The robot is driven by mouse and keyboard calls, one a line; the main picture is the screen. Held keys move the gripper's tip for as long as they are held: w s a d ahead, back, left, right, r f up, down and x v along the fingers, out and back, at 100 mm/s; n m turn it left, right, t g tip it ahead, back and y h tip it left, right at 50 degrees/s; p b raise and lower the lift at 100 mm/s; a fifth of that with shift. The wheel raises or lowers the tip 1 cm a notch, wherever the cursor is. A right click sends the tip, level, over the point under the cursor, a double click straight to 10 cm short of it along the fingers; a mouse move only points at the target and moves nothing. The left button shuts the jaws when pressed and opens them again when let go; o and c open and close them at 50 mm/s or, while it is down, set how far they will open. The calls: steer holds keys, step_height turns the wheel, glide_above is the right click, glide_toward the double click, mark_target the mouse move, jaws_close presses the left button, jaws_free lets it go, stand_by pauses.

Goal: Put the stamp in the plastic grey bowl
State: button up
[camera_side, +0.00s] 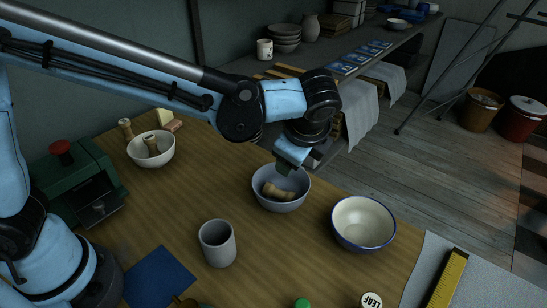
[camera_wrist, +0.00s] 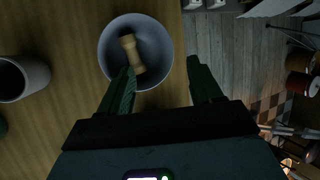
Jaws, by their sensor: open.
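The grey bowl (camera_side: 291,205) stands on the wooden table near its back edge, and it also shows in the wrist view (camera_wrist: 162,50). A tan wooden stamp (camera_side: 277,192) lies on its side inside that bowl. In the wrist view the stamp (camera_wrist: 131,53) rests on the bowl floor, left of its middle. My gripper (camera_side: 284,168) is above the bowl's far side. In the wrist view my gripper (camera_wrist: 160,72) has its two dark green fingers apart with nothing between them. The fingers partly cover the bowl's near rim area.
A cream bowl (camera_side: 363,223) with a blue rim stands to the right. A grey cup (camera_side: 217,244) is at front left. A white bowl (camera_side: 163,157) with wooden pieces and a green machine (camera_side: 75,185) are at left. Bare table lies between them.

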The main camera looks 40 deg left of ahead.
steer(key=shift+r, duration=0.1)
steer(key=s+a+n+t+h, duration=0.1)
steer(key=s+a+n+h, duration=0.1)
steer(key=s+a+n, duration=0.3)
steer(key=s+a+r+n+t+h, duration=0.1)
steer(key=s+a+n+t+h, duration=0.1)
steer(key=s+a+n, duration=0.4)
steer(key=a+n, duration=0.5)
steer(key=shift+a+r+n+h, duration=0.15)
steer(key=shift+a+n+h, duration=0.15)
steer(key=shift+n, duration=0.1)
